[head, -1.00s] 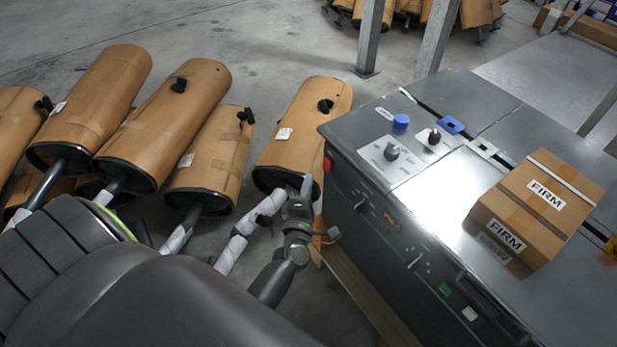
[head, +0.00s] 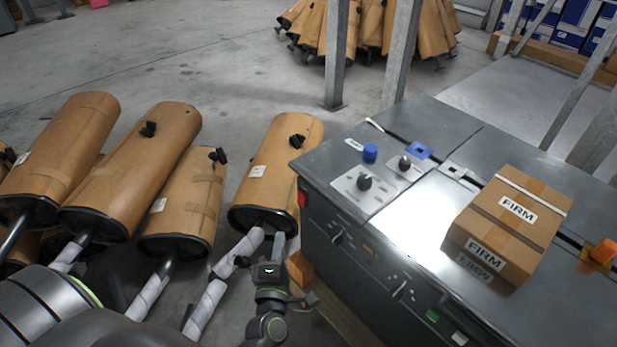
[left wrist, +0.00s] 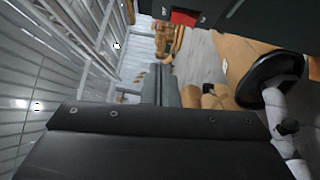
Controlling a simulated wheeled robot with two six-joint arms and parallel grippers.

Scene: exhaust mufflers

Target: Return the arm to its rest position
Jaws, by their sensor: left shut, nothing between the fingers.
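My left arm comes up from the bottom of the head view. Its gripper (head: 279,242) is shut and empty, pointing away from me, just below the dark lower rim of the nearest brown-wrapped muffler (head: 275,170). I cannot tell whether it touches that muffler or its pipe. In the left wrist view, the grey fingers (left wrist: 163,85) show beyond a dark plate of my own gripper. That muffler's dark rim and wrapped pipe (left wrist: 283,122) show at the right there. My right gripper is not in view.
More wrapped mufflers (head: 135,165) lean in a row at the left. A grey machine bench (head: 345,235) with knobs stands close right of my gripper, bearing a FIRM carton (head: 510,220). Metal posts (head: 337,60) rise behind it. Open floor (head: 220,70) lies beyond the mufflers.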

